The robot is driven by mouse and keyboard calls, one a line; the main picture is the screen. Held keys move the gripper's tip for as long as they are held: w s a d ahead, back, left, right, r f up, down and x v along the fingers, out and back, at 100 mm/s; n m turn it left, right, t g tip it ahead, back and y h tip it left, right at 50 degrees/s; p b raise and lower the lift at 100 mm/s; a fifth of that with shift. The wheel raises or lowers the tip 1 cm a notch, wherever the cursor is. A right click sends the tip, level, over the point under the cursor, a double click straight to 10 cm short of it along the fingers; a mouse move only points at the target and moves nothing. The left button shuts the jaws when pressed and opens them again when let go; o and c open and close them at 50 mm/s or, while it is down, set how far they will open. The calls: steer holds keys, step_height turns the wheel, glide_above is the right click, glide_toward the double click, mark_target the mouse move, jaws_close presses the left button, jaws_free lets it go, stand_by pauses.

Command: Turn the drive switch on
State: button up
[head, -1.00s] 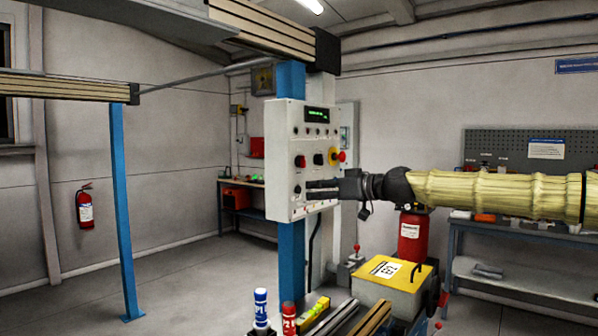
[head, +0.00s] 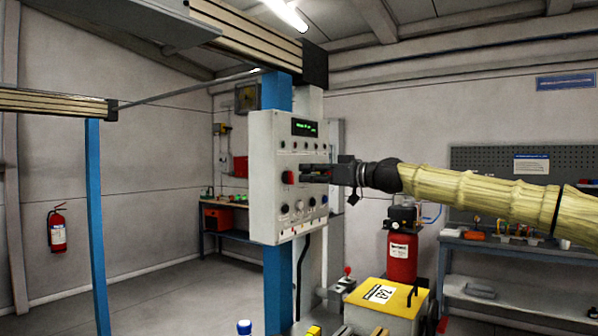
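The control panel (head: 262,190) is a light grey box on a blue post, with a small green-lit display (head: 305,128). A red switch knob (head: 288,177) sits on its face, left of my gripper. My gripper (head: 304,173) reaches in from the right, its dark fingertips in front of the panel just right of the red knob. I cannot tell whether they touch anything. The fingers overlap, so their opening is unclear. My gripper hides the panel's middle right, including the black switch and red-and-yellow button seen earlier. Labels are too small to read, so I cannot tell which control is the drive switch.
Several round knobs (head: 300,207) line the panel's lower part. A yellow-lidded box (head: 385,297) stands below my arm, with a red cylinder (head: 402,258) behind it. A workbench (head: 480,245) is at the right. The floor at left is open (head: 180,300).

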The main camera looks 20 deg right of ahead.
mark_target(293, 173)
steer(key=shift+p+x, duration=0.45)
steer(key=shift+x, duration=1.8)
steer(key=shift+w+a+f, duration=0.1)
steer(key=shift+a, duration=0.1)
jaws_close()
